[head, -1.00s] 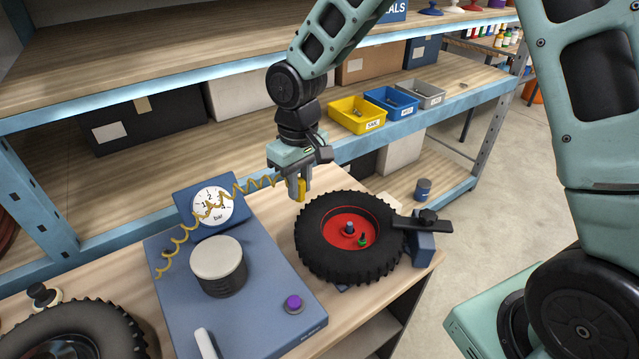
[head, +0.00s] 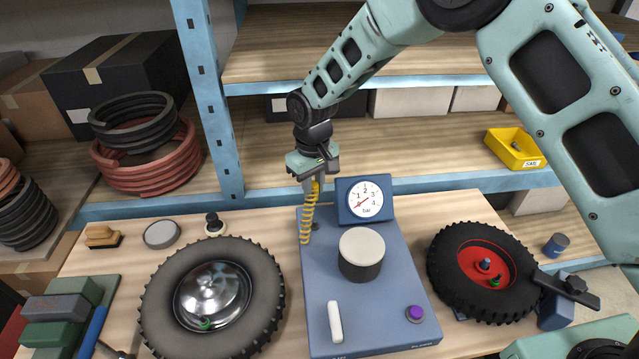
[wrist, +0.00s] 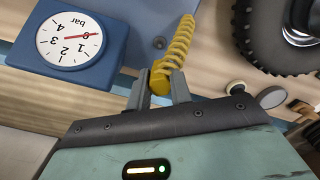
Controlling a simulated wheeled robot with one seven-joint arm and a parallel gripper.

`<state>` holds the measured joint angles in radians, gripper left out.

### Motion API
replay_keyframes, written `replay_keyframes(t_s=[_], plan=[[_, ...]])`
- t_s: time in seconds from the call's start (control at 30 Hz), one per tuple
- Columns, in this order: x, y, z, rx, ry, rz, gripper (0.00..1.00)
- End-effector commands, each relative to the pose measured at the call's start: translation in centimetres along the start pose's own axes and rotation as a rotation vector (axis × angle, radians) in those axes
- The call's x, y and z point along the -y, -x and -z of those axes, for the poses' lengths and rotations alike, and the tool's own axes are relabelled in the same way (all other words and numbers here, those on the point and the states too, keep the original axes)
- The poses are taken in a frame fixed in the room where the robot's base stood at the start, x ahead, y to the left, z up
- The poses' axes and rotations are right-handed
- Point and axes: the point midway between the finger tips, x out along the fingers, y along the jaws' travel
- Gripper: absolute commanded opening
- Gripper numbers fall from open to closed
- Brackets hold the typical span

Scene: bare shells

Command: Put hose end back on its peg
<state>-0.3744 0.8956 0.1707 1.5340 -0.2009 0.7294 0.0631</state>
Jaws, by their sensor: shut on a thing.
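The yellow coiled hose (head: 309,215) runs down from my gripper (head: 313,182) to the far left part of the blue pump base (head: 329,290). My gripper is shut on the yellow hose end (wrist: 159,80), which shows between the fingers in the wrist view. It holds the end above the base's back left corner, left of the pressure gauge (head: 364,200). The gauge also shows in the wrist view (wrist: 75,40), with the coil (wrist: 178,45) leading away from the fingers. I cannot make out which part is the peg.
A grey-hubbed tyre (head: 160,300) lies left of the base, and a red-hubbed tyre (head: 445,275) lies right. A capped cylinder (head: 360,262) and a purple button (head: 415,313) stand on the base. A blue shelf post (head: 208,100) rises behind, left of my gripper.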

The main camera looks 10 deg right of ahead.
Motion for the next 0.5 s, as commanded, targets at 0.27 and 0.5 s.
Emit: replay_keyframes(t_s=[0.27, 0.5], plan=[[0.0, -2.0, 0.0, 0.0, 0.0, 0.0, 0.0], [0.0, -4.2, 0.0, 0.0, 0.0, 0.0, 0.0]])
